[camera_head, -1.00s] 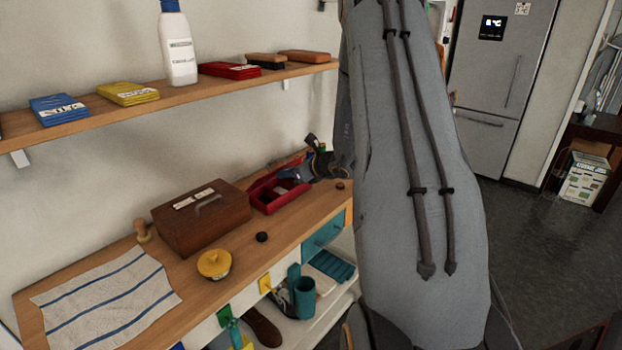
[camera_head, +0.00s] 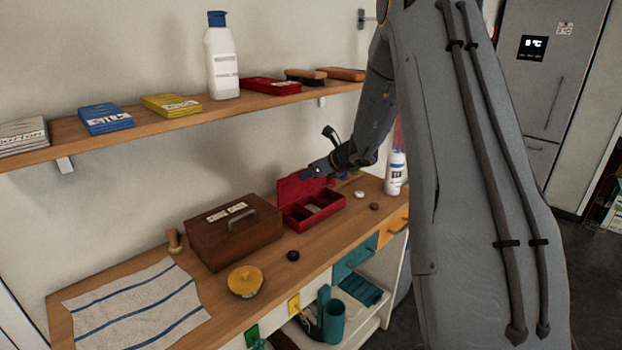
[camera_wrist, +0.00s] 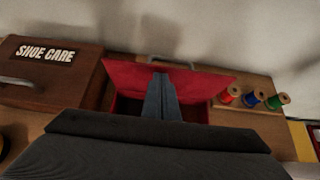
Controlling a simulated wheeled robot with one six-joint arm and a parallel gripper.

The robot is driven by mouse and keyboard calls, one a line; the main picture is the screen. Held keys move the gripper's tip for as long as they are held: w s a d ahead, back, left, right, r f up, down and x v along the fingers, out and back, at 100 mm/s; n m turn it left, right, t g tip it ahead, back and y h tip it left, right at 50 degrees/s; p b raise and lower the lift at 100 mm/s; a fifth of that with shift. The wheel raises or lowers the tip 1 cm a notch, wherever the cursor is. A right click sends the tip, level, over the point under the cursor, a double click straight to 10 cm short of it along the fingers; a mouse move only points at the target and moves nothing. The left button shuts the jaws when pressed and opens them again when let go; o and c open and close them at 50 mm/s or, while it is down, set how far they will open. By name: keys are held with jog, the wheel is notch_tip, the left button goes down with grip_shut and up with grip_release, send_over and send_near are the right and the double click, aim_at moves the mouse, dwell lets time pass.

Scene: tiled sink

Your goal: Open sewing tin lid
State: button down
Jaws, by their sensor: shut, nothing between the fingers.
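The red sewing tin (camera_head: 322,212) stands on the wooden counter, right of the brown box. Its lid (camera_head: 297,187) is raised and leans back toward the wall, and compartments show inside. In the wrist view the lid (camera_wrist: 205,82) stands behind my fingers, with a handle at its far edge. My gripper (camera_head: 312,171) is above the tin, close to the raised lid. In the wrist view its fingers (camera_wrist: 160,80) are together and hold nothing. I cannot tell whether the fingertips touch the lid.
A brown shoe care box (camera_head: 235,231) stands left of the tin. Thread spools (camera_wrist: 252,101) stand right of it. A white bottle (camera_head: 396,173), yellow tin (camera_head: 245,281) and striped cloth (camera_head: 135,306) are on the counter. A shelf (camera_head: 150,120) runs above.

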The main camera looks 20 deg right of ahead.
jog(key=shift+r, duration=0.15)
dwell(0.4)
notch_tip(320, 180, up, 9)
jog(key=s+d+p, duration=0.1)
jog(key=s+p, duration=0.2)
jog(key=p, duration=0.4)
jog(key=s+a+f+n+g+b, duration=0.35)
jog(key=s+a+n, duration=0.25)
jog(key=s+n, duration=0.25)
jog(key=s+a+f+n+g+b, duration=0.2)
jog(key=s+a+f+n+g, duration=0.15)
jog(key=s+a+n, duration=0.5)
jog(key=s+f+n+h+b, duration=0.2)
jog(key=s+f+n, duration=0.1)
jog(key=s+n, duration=0.4)
jog(key=s+d+f+n+g+h+b, duration=0.1)
jog(key=s+f+n+h+b, duration=0.1)
jog(key=s+n, duration=0.5)
jog(key=s+f, duration=0.1)
jog(key=s, duration=0.4)
jog(key=shift+s+f+g, duration=0.2)
jog(key=shift+s+g, duration=0.1)
jog(key=shift+d, duration=0.25)
